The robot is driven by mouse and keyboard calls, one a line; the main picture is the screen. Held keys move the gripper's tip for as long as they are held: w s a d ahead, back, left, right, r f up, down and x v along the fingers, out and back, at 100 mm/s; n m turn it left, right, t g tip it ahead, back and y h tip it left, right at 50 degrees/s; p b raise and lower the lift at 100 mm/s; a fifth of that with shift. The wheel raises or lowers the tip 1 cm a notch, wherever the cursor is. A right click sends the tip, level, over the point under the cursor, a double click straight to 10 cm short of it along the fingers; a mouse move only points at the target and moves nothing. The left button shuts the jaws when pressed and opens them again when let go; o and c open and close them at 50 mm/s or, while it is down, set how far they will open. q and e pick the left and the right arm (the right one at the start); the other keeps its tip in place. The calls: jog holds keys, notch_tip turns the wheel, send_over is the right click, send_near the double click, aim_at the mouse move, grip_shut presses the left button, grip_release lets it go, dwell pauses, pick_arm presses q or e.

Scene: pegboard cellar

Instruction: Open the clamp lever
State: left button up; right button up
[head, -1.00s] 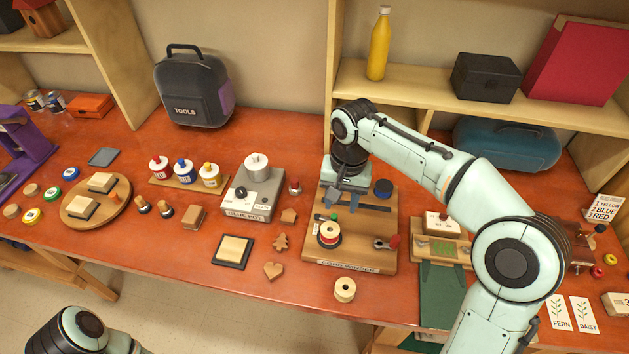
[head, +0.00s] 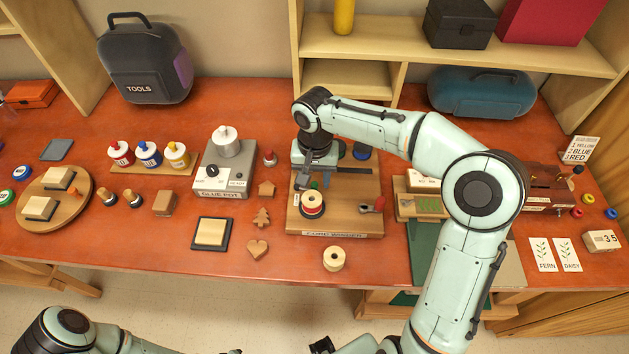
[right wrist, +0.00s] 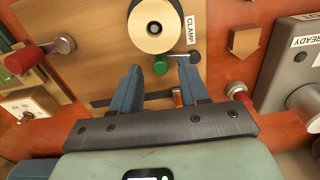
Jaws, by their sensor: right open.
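The clamp lever's green knob (right wrist: 160,65) shows in the right wrist view just beside the spool, on a short grey arm, with the CLAMP label (right wrist: 191,30) nearby. In the head view the green knob (head: 315,185) is small and partly hidden by my gripper. My right gripper (right wrist: 158,76) is open, with its blue fingertips on either side of the knob; I cannot tell whether they touch it. It also shows in the head view (head: 307,182). My left gripper is out of view.
A red-knobbed crank (head: 377,204) is on the board's right. The glue pot (head: 222,178) stands to the left, with a small red-topped piece (head: 269,158) between. A loose spool (head: 334,258) and wooden shapes (head: 257,248) lie near the table's front.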

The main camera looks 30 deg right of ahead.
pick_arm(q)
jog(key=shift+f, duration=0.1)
pick_arm(e)
jog(key=shift+f, duration=0.8)
grip_shut()
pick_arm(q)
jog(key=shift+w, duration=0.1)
pick_arm(e)
jog(key=shift+w+n, duration=0.15)
jog(key=shift+n, duration=0.15)
jog(key=n, duration=0.1)
jog(key=w+n+p, duration=0.1)
jog(key=n, duration=0.1)
jog(key=shift+d+r, duration=0.1)
jog(key=shift+d, duration=0.25)
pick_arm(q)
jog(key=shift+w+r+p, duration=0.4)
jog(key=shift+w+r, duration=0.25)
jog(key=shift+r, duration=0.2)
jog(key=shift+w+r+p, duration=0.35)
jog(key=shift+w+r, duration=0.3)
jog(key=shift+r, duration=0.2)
pick_arm(e)
jog(key=shift+w+d+n, duration=0.1)
jog(key=shift+w+n, duration=0.2)
jog(key=shift+n, duration=0.6)
jog(key=shift+w+d+n, duration=0.1)
jog(key=shift+w+n, duration=0.2)
jog(key=shift+n, duration=0.6)
